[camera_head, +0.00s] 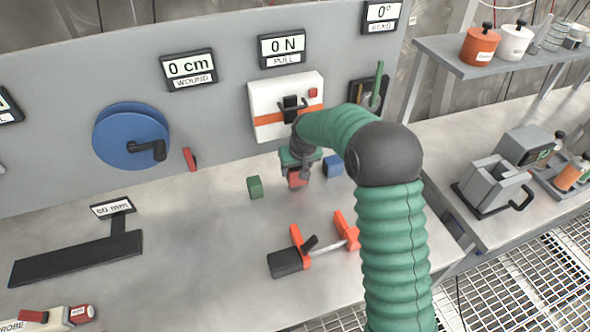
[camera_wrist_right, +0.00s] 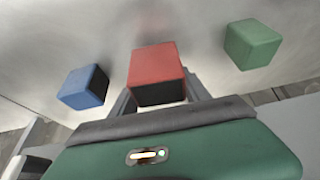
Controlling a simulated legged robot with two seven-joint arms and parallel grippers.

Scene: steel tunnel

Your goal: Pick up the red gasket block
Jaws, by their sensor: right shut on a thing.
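The red gasket block (camera_head: 297,179) is at the end of my right arm, over the steel bench in front of the back panel. In the right wrist view the red block (camera_wrist_right: 155,66) sits between the two fingers. My right gripper (camera_head: 300,168) is shut on it, pointing down. The same gripper (camera_wrist_right: 160,92) shows behind the block in the wrist view. I cannot tell for certain whether the block clears the bench. My left gripper is not in view.
A green block (camera_head: 255,187) and a blue block (camera_head: 333,166) stand on either side. A black clamp with orange jaws (camera_head: 288,260) lies nearer on the bench. A white box (camera_head: 285,104) is on the panel behind. Bare bench lies left of the green block.

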